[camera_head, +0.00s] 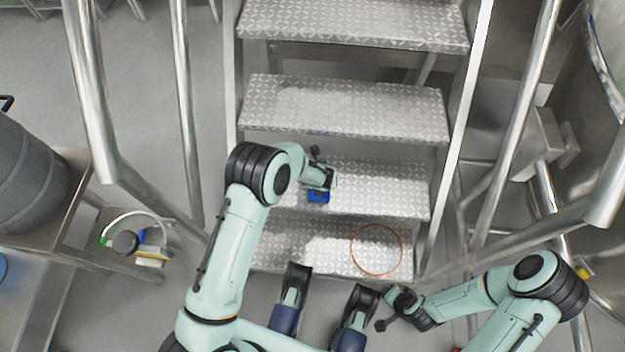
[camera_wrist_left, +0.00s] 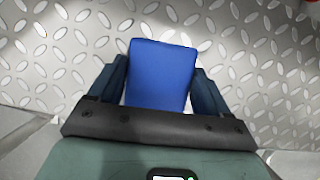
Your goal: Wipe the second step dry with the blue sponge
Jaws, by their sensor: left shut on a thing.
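The blue sponge (camera_head: 318,196) is over the left part of the second step from the bottom (camera_head: 385,192). My left gripper (camera_head: 320,186) is shut on it. In the left wrist view the sponge (camera_wrist_left: 160,75) sits between the two fingers (camera_wrist_left: 160,92), above or on the patterned metal tread (camera_wrist_left: 245,65); I cannot tell whether it touches. Part of the step is hidden by my left arm. My right gripper (camera_head: 385,308) is low in the head view, in front of the stairs and apart from them; its jaws are too small to read.
The lowest step (camera_head: 290,245) has a bright patch and a thin orange ring (camera_head: 376,226). Higher steps (camera_head: 345,108) rise behind. Metal handrails (camera_head: 92,90) flank the stairs. A clear bucket (camera_head: 152,222) with coloured items stands left. A grey drum (camera_head: 35,180) is further left.

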